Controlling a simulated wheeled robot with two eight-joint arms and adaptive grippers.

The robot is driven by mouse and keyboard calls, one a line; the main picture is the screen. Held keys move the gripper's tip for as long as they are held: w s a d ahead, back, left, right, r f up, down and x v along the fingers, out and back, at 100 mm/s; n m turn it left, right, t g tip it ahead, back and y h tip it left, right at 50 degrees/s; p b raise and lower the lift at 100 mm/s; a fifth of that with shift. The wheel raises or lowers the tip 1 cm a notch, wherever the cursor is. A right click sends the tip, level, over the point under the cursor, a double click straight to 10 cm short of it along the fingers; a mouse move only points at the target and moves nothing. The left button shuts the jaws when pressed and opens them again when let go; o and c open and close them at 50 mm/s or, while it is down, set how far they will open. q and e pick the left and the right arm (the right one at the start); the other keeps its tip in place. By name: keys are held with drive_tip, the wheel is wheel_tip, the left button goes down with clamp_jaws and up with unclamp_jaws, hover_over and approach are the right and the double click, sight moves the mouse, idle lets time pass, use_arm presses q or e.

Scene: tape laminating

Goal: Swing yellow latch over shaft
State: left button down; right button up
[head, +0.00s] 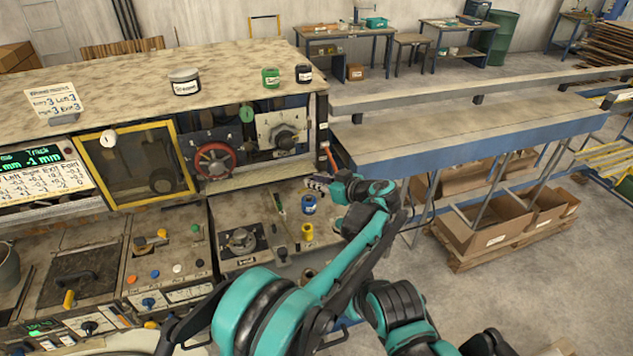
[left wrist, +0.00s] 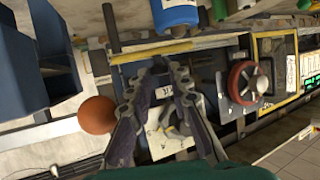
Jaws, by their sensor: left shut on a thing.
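My left gripper (head: 318,185) reaches the right end of the machine, in front of its lower edge. In the left wrist view its fingers (left wrist: 165,68) are closed in at a yellow bar (left wrist: 130,56), which looks like the latch. The exact contact at the tips is too small to make out. The grey shaft hub (head: 285,137) sits on a pale square plate; it also shows in the left wrist view (left wrist: 178,127), partly behind a finger. The latch cannot be made out in the head view. My right gripper is not in view.
A red handwheel (head: 214,160) and a yellow-framed window (head: 128,165) are left of the hub. A blue container (head: 309,204) and a yellow one (head: 307,231) stand near my gripper. An orange ball (left wrist: 97,115) is beside the fingers. A blue-edged bench (head: 480,130) is at right.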

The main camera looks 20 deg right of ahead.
use_arm(q)
drive_tip(key=c, duration=1.4)
unclamp_jaws()
drive_tip(key=shift+a, duration=0.1)
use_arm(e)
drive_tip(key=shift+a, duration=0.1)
